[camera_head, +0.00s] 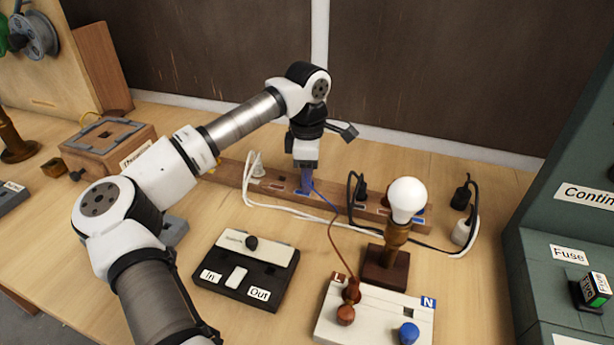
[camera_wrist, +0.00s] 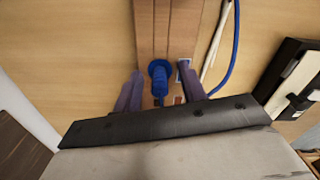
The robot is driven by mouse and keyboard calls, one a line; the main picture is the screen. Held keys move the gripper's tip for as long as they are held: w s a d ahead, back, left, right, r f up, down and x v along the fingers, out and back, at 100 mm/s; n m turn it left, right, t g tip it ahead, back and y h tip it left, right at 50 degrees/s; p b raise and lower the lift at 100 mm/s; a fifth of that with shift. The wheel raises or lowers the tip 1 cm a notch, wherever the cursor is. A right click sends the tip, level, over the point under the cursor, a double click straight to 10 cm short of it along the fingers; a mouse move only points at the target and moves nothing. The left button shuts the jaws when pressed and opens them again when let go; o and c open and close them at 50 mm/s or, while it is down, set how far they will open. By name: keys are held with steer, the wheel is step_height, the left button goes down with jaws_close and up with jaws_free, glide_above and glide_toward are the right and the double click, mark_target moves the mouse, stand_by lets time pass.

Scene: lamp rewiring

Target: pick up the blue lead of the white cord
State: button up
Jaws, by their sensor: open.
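The blue lead (camera_head: 338,203) runs from beneath my gripper (camera_head: 305,183) along the wooden strip toward the lamp. In the wrist view, its blue end (camera_wrist: 158,70) sits on the strip between the fingers of my gripper (camera_wrist: 160,74). The fingers are apart on either side of it, with gaps showing. A blue wire (camera_wrist: 233,50) curves to the right of the fingers. The white cord (camera_head: 290,212) lies along the front of the strip and also shows in the wrist view (camera_wrist: 216,45). A brown lead (camera_head: 335,240) reaches the L terminal. In the head view, my gripper hides the blue end.
A bulb (camera_head: 407,197) on a wooden stand is right of my gripper. The In/Out box (camera_head: 238,278) and L/N terminal block (camera_head: 380,318) stand in front. Bare table lies behind the strip.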

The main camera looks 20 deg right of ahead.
jaws_close()
steer(key=shift+r, duration=0.15)
step_height(320, 180, up, 20)
steer(key=b, duration=0.1)
stand_by(0.7)
